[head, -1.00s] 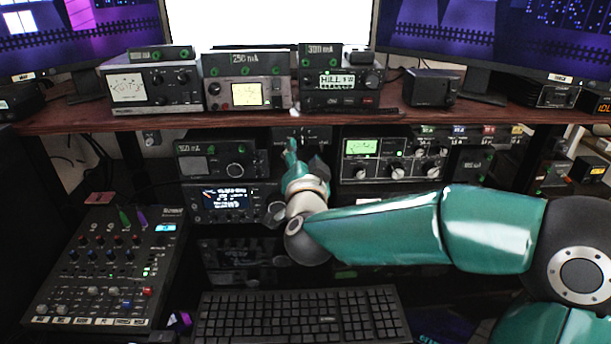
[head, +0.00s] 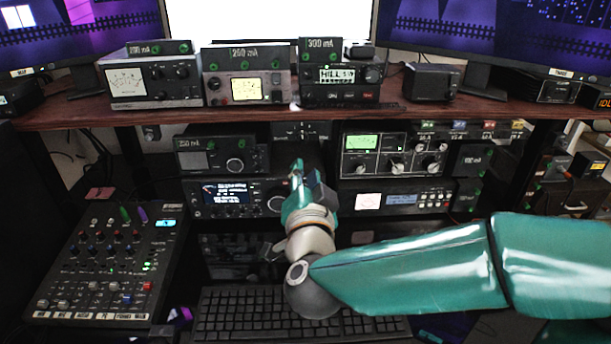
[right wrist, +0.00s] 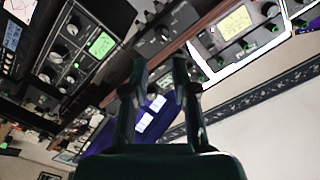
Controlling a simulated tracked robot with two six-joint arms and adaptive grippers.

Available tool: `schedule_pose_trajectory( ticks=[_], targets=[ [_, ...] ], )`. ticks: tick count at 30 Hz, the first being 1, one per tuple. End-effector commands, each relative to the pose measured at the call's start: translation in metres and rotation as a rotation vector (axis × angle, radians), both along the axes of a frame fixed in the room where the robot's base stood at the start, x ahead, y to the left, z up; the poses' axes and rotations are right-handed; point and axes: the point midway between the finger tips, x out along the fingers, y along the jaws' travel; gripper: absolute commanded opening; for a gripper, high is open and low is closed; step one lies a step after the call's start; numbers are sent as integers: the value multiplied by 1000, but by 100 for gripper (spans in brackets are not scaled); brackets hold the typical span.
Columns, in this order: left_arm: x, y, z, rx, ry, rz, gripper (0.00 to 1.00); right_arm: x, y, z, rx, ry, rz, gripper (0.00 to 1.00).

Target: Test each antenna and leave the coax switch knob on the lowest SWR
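A tuner (head: 385,160) with a green display (head: 362,142) and several knobs sits under the shelf, right of centre. It also shows tilted in the right wrist view (right wrist: 75,50). Left of it, a small dark panel (head: 300,132) hangs under the shelf edge; it may be the coax switch, and its markings are too dark to read. My right gripper (head: 304,172) is below this panel, left of the tuner, pointing up and away. In the right wrist view its two fingers (right wrist: 158,75) are apart with nothing between them. My left gripper is out of view.
A radio with a blue display (head: 235,198) sits left of my right gripper, under another black unit (head: 213,155). Meters and a radio (head: 340,80) stand on the wooden shelf (head: 215,116). A mixer (head: 110,260) and a keyboard (head: 245,315) lie in front.

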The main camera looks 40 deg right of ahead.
Motion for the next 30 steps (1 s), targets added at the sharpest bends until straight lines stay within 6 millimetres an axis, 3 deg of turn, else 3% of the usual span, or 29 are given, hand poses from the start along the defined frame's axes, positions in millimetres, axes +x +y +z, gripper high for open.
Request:
schedule_pose_trajectory(
  ticks=[1, 4, 30],
  targets=[
    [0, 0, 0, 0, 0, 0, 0, 0, 0, 0, 0, 0, 0, 14],
    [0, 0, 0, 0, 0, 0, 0, 0, 0, 0, 0, 0, 0, 0],
    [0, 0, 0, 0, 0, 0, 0, 0, 0, 0, 0, 0, 0, 0]
  ],
)
